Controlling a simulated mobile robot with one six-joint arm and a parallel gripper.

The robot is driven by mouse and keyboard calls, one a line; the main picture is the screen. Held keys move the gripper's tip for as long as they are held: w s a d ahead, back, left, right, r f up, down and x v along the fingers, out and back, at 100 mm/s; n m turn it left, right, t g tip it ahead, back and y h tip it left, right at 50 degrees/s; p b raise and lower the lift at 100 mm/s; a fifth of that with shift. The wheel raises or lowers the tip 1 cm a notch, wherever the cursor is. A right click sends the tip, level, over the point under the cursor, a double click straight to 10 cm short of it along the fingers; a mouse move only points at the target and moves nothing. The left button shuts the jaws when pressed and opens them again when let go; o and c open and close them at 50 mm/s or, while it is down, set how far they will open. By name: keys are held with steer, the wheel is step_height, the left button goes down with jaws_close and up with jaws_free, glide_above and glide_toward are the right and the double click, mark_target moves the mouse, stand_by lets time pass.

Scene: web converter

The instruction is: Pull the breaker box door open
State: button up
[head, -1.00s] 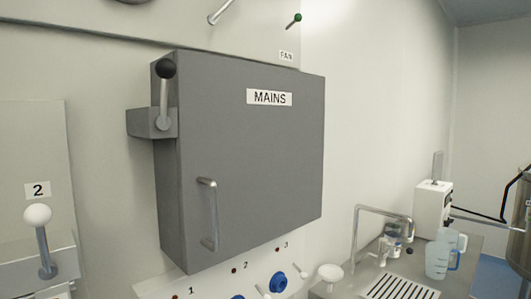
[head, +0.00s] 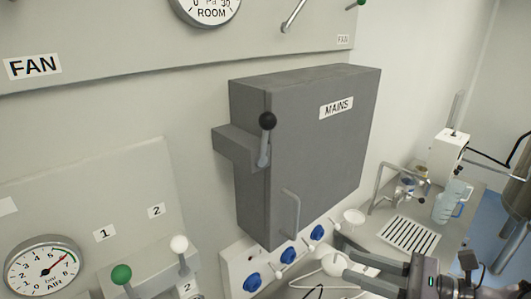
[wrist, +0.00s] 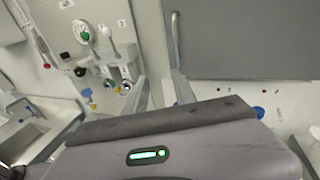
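The grey breaker box (head: 318,150), labelled MAINS, hangs on the wall with its door closed. A slim vertical bar handle (head: 297,213) is on the lower left of the door. It also shows at the top of the wrist view (wrist: 175,40). A lever with a black knob (head: 267,121) is at the box's left side, upright. My gripper (head: 330,253) is below and right of the handle, apart from it in the head view. In the wrist view its fingers (wrist: 160,88) stand apart with nothing between them.
Blue sockets (head: 288,254) and small white-tipped levers line the panel under the box. A counter with a drain grate (head: 408,233), tap and blue-handled jugs (head: 452,200) is to the right. A gauge (head: 44,268) and levers with green and white knobs are at lower left.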

mark_target(295, 235)
steer(key=w+a+p, duration=0.1)
steer(key=w+a, duration=0.2)
steer(key=a, duration=0.1)
steer(key=w+a+r+m+t, duration=0.1)
steer(key=w+a, duration=0.3)
steer(key=w+a+m+t+p, duration=0.1)
steer(key=w+a, duration=0.3)
steer(key=shift+r+p, duration=0.25)
steer(key=shift+p, duration=0.05)
jaws_close()
stand_by(1.0)
